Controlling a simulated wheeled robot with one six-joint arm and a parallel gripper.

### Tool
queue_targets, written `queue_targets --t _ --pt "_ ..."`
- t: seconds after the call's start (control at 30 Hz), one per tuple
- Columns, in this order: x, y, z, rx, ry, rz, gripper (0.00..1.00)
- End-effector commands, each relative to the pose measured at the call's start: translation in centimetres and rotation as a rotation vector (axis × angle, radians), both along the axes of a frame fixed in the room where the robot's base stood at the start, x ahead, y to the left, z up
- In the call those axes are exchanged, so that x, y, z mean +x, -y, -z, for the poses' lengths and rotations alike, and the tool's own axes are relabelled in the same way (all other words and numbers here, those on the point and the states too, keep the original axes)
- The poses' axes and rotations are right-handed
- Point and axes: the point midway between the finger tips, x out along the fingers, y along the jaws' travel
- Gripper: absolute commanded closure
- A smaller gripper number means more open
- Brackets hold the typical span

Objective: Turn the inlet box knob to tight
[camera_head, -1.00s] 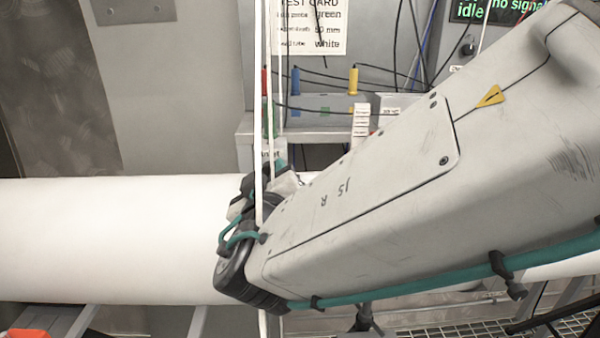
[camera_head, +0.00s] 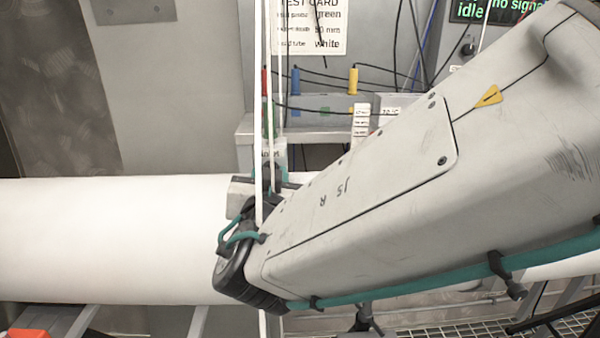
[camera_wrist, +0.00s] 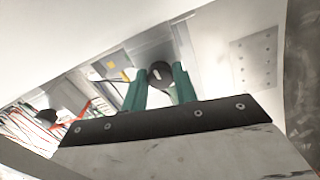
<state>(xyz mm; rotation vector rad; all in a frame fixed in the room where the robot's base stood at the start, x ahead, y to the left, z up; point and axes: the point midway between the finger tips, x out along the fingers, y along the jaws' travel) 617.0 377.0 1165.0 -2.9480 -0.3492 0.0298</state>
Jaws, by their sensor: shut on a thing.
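My gripper (camera_wrist: 160,88) has two green fingers, one on each side of a round black knob (camera_wrist: 160,72) with a short pale mark on its face. The fingers are shut on the knob. In the head view my gripper (camera_head: 268,178) is mostly hidden behind my wrist and two white vertical strands. A small pale box with a partly covered label (camera_head: 268,157) shows just above it. The knob itself is hidden in the head view, so its setting cannot be read there.
A thick white tube (camera_head: 110,240) runs across behind my arm. A grey shelf (camera_head: 320,128) carries blue and yellow plugs and thin cables. A test card (camera_head: 310,28) hangs above it. Red and dark wires (camera_wrist: 25,125) show at the left in the wrist view.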

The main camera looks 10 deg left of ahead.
Motion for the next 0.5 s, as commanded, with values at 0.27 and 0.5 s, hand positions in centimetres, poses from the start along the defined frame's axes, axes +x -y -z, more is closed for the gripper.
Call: queue_targets --t 0.27,0.5 --pt "-0.03 0.07 0.24 0.033 -0.013 0.000 0.94" --pt "-0.03 0.07 0.24 0.035 -0.014 0.000 0.94"
